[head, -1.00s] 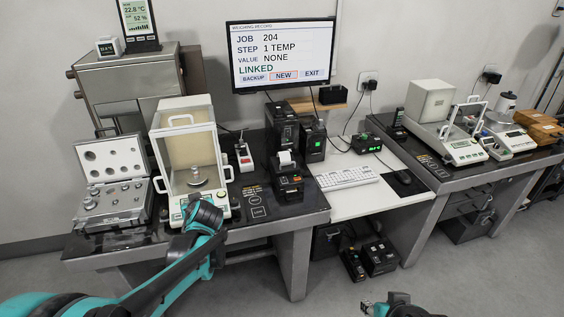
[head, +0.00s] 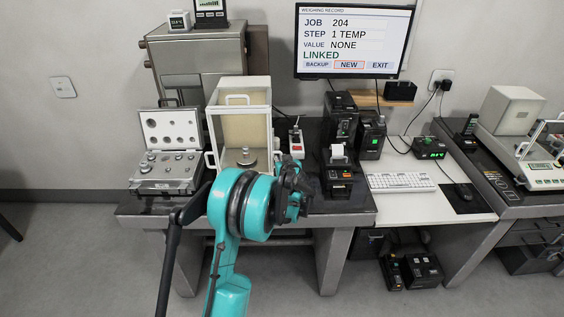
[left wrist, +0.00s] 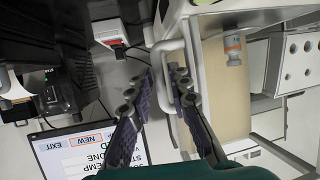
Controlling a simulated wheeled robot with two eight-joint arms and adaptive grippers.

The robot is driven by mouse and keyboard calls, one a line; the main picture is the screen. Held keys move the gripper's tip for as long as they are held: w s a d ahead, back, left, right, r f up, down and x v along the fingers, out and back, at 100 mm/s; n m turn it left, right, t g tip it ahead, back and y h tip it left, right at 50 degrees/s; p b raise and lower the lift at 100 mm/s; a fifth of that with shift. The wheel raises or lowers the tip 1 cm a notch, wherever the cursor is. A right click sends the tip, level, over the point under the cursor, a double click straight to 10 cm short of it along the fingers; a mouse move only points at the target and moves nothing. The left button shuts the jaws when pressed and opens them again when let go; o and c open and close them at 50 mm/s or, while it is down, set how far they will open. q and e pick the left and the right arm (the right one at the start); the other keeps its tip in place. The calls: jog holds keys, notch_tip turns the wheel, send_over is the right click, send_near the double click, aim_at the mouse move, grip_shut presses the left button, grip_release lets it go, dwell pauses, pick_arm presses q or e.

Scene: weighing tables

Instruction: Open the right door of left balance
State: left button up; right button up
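The left balance (head: 209,128) is a white-framed glass case on the left table, with a metal weight (head: 247,157) inside. My left gripper (head: 294,188) is at its right side, partly hidden behind my own wrist in the head view. In the left wrist view the balance shows turned over, with its weight (left wrist: 234,48) and a white loop handle (left wrist: 158,58) on the near side. My left gripper (left wrist: 160,92) is open there, with its two dark fingers on either side of the handle's bar. Contact cannot be told. My right gripper is out of view.
A case of weights (head: 166,187) stands left of the balance. A power strip (head: 297,142), a label printer (head: 338,178) and dark devices (head: 341,118) stand close to its right. The monitor (head: 352,42) hangs behind. A keyboard (head: 401,182) lies farther right.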

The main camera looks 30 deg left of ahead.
pick_arm(q)
jog(key=shift+w+a+f, duration=0.1)
jog(key=shift+w+a, duration=0.15)
grip_shut()
jog(key=w+a+p, duration=0.1)
jog(key=w+a, duration=0.7)
jog(key=w, duration=0.4)
jog(key=shift+w, duration=0.4)
grip_release()
jog(key=shift+d, duration=0.1)
